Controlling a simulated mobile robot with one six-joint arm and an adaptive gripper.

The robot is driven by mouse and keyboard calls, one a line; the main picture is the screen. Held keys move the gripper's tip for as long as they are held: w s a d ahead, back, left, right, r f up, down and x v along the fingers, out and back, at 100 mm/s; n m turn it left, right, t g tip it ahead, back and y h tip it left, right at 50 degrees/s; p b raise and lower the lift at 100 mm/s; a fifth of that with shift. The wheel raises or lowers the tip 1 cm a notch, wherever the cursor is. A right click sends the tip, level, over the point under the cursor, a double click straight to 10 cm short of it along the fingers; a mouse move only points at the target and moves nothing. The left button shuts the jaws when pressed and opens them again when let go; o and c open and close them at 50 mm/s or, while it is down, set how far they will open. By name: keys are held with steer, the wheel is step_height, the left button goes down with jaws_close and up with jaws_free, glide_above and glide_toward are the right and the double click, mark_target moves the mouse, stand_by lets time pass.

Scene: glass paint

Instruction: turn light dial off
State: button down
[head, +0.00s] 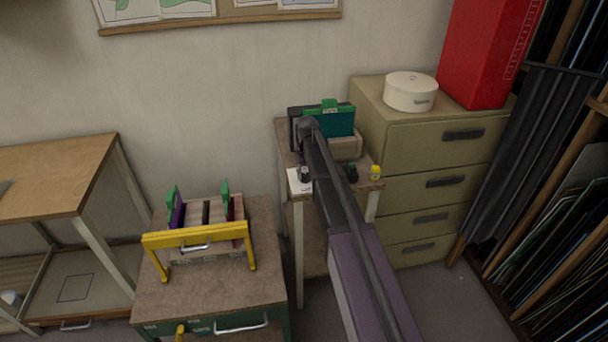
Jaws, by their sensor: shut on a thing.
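A small worktable (372,205) stands in the middle of the head view. On its back edge is a dark upright device (294,128) with a teal panel (338,122) and a green clip tab (329,105). No light dial can be made out. My arm crosses the worktable from the bottom right, and its dark far end overlaps the device's left part. My gripper's fingers cannot be seen, as the arm covers that spot. What they touch or hold is hidden.
Small jars, one black (304,174), one dark (351,172) and one yellow (375,172), stand near the worktable's front. A lower bench (205,291) with a yellow-handled rack (197,238) stands front left.

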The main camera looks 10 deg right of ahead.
steer(key=shift+w+n, duration=0.15)
steer(key=shift+n, duration=0.35)
steer(key=shift+c, duration=1.5)
jaws_free()
steer(key=s+r+m+p, duration=0.2)
steer(key=s, duration=2.7)
steer(key=shift+s+a, duration=0.2)
steer(key=shift+a, duration=0.1)
